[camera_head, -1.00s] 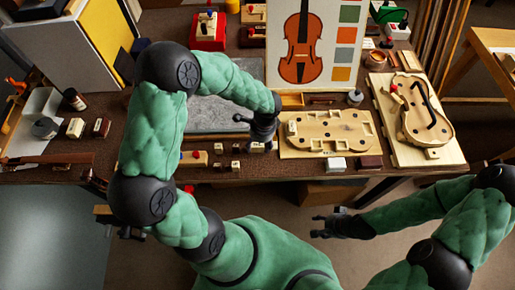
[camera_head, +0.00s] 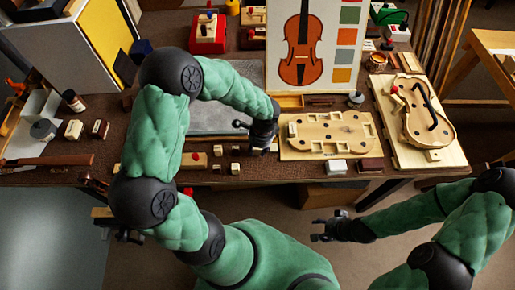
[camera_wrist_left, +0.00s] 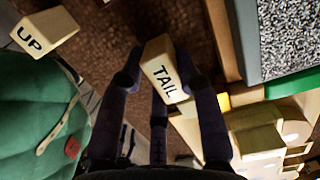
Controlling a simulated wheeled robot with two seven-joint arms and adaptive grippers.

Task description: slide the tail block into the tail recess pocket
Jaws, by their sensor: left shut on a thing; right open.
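The tail block (camera_wrist_left: 163,72), a pale wooden block marked TAIL, is held between the fingers of my left gripper (camera_wrist_left: 163,85). In the head view my left gripper (camera_head: 262,147) is low over the bench, just left of the pale mould board (camera_head: 296,151); its fingers largely hide the block there. The mould board lies flat, with cut-outs and dark holes; part of it also shows at the lower right of the left wrist view (camera_wrist_left: 285,112). I cannot make out which cut-out is the tail recess pocket. My right gripper (camera_head: 318,229) is open and empty, in front of the bench.
A block marked UP (camera_wrist_left: 45,28) lies left of the held block in the wrist view. Several small blocks (camera_head: 217,151) lie left of my left gripper. A white block (camera_head: 335,166) and a brown block (camera_head: 371,165) sit before the mould. A violin body (camera_head: 425,125) lies right.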

